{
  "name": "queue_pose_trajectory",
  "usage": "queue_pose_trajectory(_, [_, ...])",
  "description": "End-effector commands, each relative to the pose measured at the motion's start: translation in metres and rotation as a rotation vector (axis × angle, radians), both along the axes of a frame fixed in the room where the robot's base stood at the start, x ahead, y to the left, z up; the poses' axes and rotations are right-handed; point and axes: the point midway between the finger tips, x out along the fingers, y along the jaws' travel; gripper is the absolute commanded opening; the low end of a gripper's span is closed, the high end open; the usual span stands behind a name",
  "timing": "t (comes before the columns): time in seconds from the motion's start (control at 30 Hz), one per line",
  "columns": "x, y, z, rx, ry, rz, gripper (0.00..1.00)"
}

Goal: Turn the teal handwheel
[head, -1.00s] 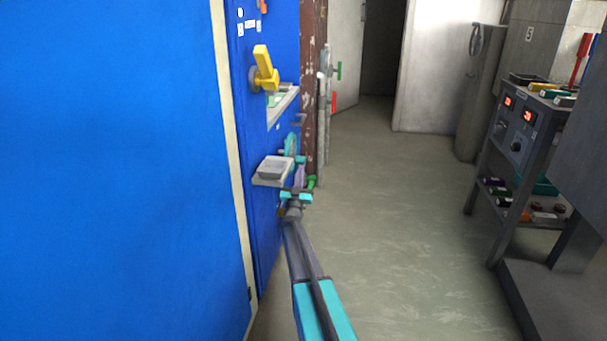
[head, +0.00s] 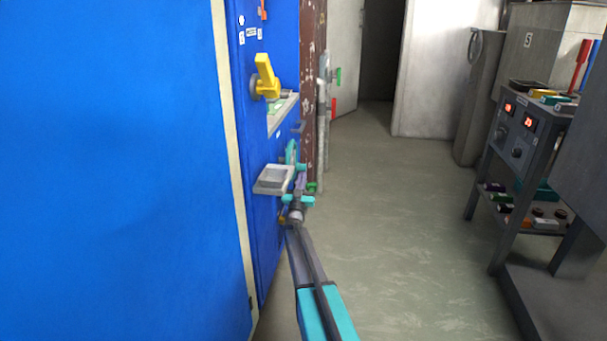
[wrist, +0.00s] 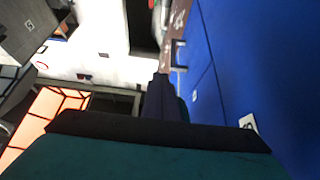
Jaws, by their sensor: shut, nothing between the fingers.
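The teal handwheel (head: 291,151) is on the blue panel in the head view, seen almost edge-on and partly covered by my gripper. My gripper (head: 300,178) is just in front of and below it, with the fingers together and empty. I cannot tell whether the fingertips touch the wheel. In the wrist view the dark fingers of my gripper (wrist: 164,88) are closed beside the blue surface. The handwheel cannot be made out in the wrist view.
A small grey tray (head: 263,186) juts from the panel close to my gripper's left. A yellow lever (head: 266,78) sits above. A blue door (head: 110,170) fills the left. The floor (head: 410,230) is clear up to the grey cart (head: 520,137) on the right.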

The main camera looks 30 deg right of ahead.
Motion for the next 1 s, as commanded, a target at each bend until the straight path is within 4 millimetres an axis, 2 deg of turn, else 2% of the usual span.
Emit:
queue_pose_trajectory(0.73, [0.001,0.002,-0.001,0.0,0.0,0.001,0.0])
queue_pose_trajectory(1.0, [-0.003,0.008,-0.016,0.0,0.0,0.002,0.0])
